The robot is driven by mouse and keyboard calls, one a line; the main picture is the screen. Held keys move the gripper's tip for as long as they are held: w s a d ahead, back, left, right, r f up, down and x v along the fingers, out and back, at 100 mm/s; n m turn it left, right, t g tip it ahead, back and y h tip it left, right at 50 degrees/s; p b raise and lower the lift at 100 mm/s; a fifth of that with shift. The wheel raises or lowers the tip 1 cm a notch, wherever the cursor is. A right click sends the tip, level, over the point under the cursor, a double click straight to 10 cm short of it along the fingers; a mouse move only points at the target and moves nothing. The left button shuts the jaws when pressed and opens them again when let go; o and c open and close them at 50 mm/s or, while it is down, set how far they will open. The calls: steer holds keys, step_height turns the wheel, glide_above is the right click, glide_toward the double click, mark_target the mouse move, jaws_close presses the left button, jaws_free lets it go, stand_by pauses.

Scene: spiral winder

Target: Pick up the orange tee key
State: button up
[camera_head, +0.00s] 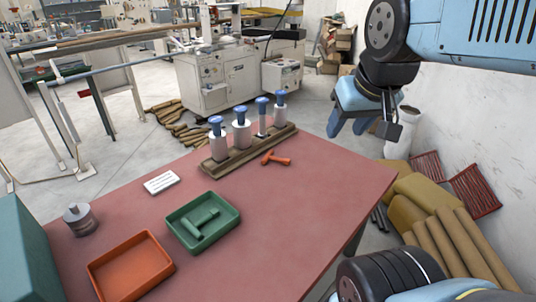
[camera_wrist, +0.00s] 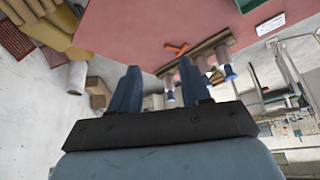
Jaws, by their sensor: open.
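The orange tee key (camera_head: 276,158) lies on the red table top (camera_head: 300,205), just in front of a brown wooden rack. In the wrist view the orange tee key (camera_wrist: 177,49) also shows, small, beside the rack, above and between the fingers in the picture. My gripper (camera_head: 356,127) hangs in the air past the table's right edge, well apart from the key. In the wrist view its two blue fingers (camera_wrist: 158,82) are spread with nothing between them.
The brown rack (camera_head: 216,170) holds several white cylinders with blue tops. A green tray (camera_head: 232,222) holds a green tee piece; an orange tray (camera_head: 165,262) is empty. A white card (camera_head: 161,182) and a grey metal weight (camera_head: 79,219) lie left. The table's right half is clear.

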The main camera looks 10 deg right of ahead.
steer(key=shift+o, duration=0.4)
steer(key=shift+w+a+f, duration=0.2)
steer(key=shift+w+f, duration=0.05)
steer(key=shift+w, duration=0.05)
steer(key=w+f+m+g+y, duration=0.2)
steer(key=w+f+m+y, duration=0.3)
steer(key=w, duration=0.4)
steer(key=w+f+m+g+y, duration=0.2)
steer(key=w+f+m+y, duration=0.1)
steer(key=w+f+m, duration=0.45)
steer(key=m+t+y, duration=0.3)
steer(key=m+t, duration=0.3)
steer(key=m, duration=0.6)
glide_toward(288, 160)
steer(key=v, duration=0.4)
steer(key=shift+d+r, duration=0.2)
steer(key=shift+d, duration=0.15)
steer(key=shift+w+a+f, duration=0.1)
steer(key=shift+w+f, duration=0.05)
steer(key=shift+f, duration=0.05)
steer(key=x, duration=1.3)
steer(key=shift+a, duration=0.2)
steer(key=shift+c, duration=0.3)
